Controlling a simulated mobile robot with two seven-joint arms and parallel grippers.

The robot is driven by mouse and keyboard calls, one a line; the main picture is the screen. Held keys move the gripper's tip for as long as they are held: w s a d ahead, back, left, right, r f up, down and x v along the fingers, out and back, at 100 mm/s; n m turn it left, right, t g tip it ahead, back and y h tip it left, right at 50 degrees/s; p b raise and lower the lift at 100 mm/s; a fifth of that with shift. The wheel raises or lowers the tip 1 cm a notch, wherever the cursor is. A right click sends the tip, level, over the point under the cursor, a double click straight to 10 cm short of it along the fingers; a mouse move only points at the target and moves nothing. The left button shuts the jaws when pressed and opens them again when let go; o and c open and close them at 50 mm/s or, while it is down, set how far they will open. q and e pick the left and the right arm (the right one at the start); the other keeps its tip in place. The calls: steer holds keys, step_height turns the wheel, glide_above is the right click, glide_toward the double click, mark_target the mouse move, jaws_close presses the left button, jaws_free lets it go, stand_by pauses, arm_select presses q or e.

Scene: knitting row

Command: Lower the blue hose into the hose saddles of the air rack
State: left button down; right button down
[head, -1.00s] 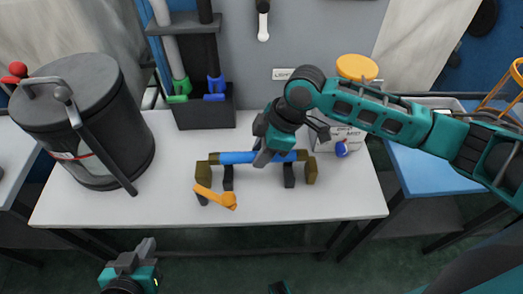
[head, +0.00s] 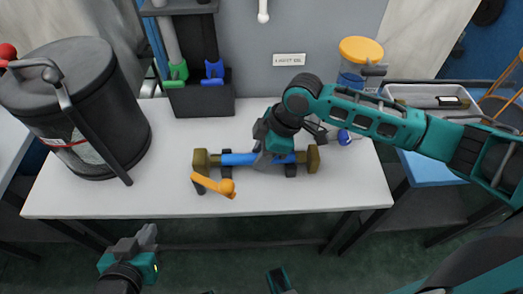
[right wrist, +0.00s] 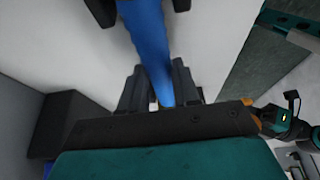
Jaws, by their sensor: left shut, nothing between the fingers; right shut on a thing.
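The blue hose (head: 238,159) with brass-coloured ends lies left to right over the white table. It runs up the middle of the right wrist view (right wrist: 143,45). My right gripper (head: 270,158) is shut on its middle from above. The left saddle (head: 226,172) and right saddle (head: 291,170) of the air rack are black; the hose crosses both at their height. I cannot tell whether it is fully seated. Black saddle prongs show either side of the hose at the top of the right wrist view. My left gripper (head: 147,238) is shut and empty, before the table's front edge.
An orange lever (head: 214,184) lies just in front of the hose's left end. A large dark drum (head: 75,110) stands at the table's left. A black holder (head: 203,97) with green and blue clips is behind. A jar with an orange lid (head: 361,50) stands back right. The front table strip is clear.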

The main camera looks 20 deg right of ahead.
steer(key=shift+c, duration=0.7)
jaws_free()
step_height(320, 180, up, 2)
steer(key=shift+r+p, duration=0.1)
steer(key=shift+p, duration=1.1)
steer(key=shift+r+p, duration=0.7)
steer(key=shift+p, duration=0.05)
step_height(320, 180, up, 2)
steer(key=shift+p, duration=1.1)
steer(key=shift+r+p, duration=0.95)
steer(key=shift+p, duration=0.15)
steer(key=shift+r+p, duration=0.8)
steer(key=shift+p, duration=0.1)
arm_select(q)
step_height(320, 180, up, 6)
steer(key=s+a, duration=0.1)
steer(key=a, duration=0.2)
steer(key=shift+s+y, duration=0.2)
steer(key=shift+y, duration=0.2)
